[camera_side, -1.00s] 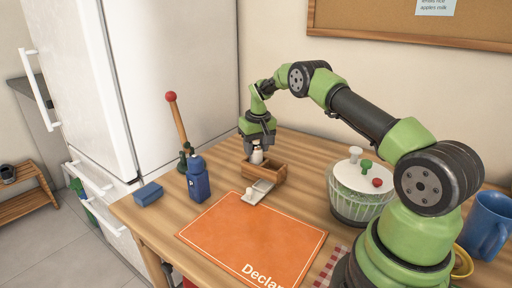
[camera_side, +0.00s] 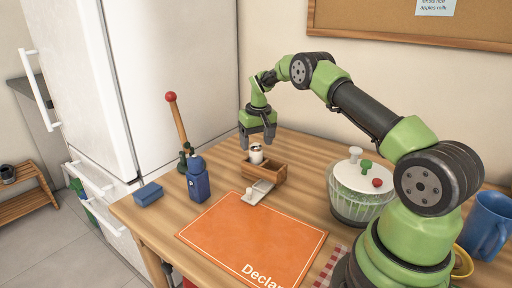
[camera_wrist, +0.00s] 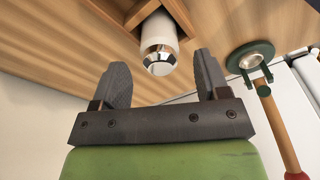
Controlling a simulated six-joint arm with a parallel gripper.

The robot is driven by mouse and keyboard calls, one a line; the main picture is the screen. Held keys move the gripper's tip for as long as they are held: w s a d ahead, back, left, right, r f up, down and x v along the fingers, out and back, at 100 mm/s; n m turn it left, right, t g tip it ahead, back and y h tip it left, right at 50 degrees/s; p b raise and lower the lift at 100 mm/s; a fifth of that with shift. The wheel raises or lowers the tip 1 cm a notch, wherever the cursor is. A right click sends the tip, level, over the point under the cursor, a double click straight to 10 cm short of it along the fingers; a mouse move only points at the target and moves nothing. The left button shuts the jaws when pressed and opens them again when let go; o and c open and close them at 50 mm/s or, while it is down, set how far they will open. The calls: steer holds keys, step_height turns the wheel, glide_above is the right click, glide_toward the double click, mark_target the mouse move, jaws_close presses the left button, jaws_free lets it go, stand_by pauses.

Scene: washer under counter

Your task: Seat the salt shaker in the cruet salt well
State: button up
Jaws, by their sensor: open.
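The salt shaker (camera_side: 256,152) is white with a shiny metal cap and stands upright in the left part of the wooden cruet (camera_side: 270,174). In the wrist view the shaker (camera_wrist: 158,42) shows its cap towards me, with its lower end inside a compartment of the cruet (camera_wrist: 181,14). Whether it sits fully down cannot be told. My gripper (camera_side: 258,142) is open above the shaker. In the wrist view its two fingers (camera_wrist: 158,82) are spread wide and empty, and the shaker is beyond them, apart from both.
A small tray with a white knob (camera_side: 258,192) lies before the cruet, by the orange mat (camera_side: 252,238). A blue bottle (camera_side: 198,180), blue block (camera_side: 148,194) and red-knobbed lever (camera_side: 178,125) stand left. A salad spinner (camera_side: 361,190) stands right.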

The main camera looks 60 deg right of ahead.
mark_target(258, 148)
steer(key=s+a+r+t, duration=0.15)
steer(key=a+r, duration=0.25)
steer(key=r, duration=0.5)
steer(key=s+a+r, duration=0.2)
steer(key=a+r, duration=0.2)
steer(key=r, duration=0.5)
steer(key=s+a+r+n+t, duration=0.1)
steer(key=s+a+r+t, duration=0.1)
steer(key=s+a+r, duration=0.5)
steer(key=s+a+f+t+y, duration=0.1)
steer(key=s+a, duration=0.3)
steer(key=s, duration=0.4)
steer(key=s+a+f+t+y, duration=0.1)
steer(key=s+a+f, duration=0.1)
steer(key=s+a, duration=0.3)
steer(key=s, duration=0.3)
steer(key=shift+f+n+y, duration=0.3)
steer(key=shift+n, duration=0.1)
